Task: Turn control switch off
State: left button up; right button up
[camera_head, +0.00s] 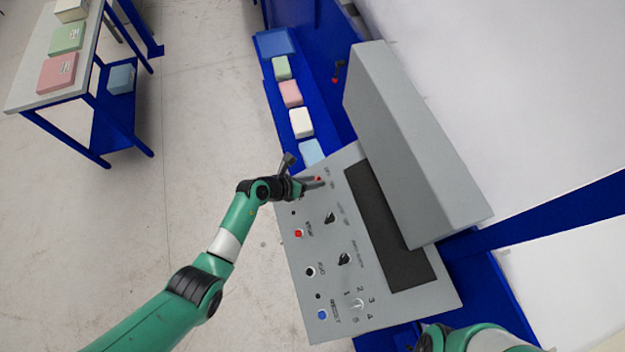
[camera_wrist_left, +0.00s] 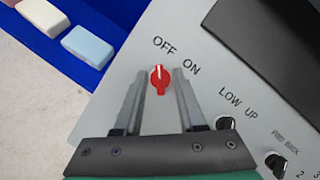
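The red control switch (camera_wrist_left: 159,80) is on the grey panel (camera_wrist_left: 222,72), below the printed words OFF and ON in the left wrist view. Its ridge stands roughly up and down in that picture, with its top end below OFF. My left gripper (camera_wrist_left: 160,75) is open, one finger on each side of the switch. Gaps show between the fingers and the switch. In the head view the left gripper (camera_head: 314,183) is at the panel's upper left corner, with the switch (camera_head: 318,179) partly visible at its tips. My right gripper is out of view.
The panel has black knobs (camera_head: 331,217), a red button (camera_head: 298,233), a blue button (camera_head: 322,314) and a numbered dial (camera_head: 357,305). A tall grey housing (camera_head: 405,140) rises behind. Coloured foam blocks (camera_head: 291,93) lie on a blue shelf beyond; a table (camera_head: 40,45) stands far left.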

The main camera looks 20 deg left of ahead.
pick_arm(q)
jog(key=shift+s, duration=0.1)
jog(key=v, duration=1.1)
jog(key=shift+a+r, duration=0.15)
jog(key=shift+r, duration=0.05)
jog(key=shift+s, duration=0.1)
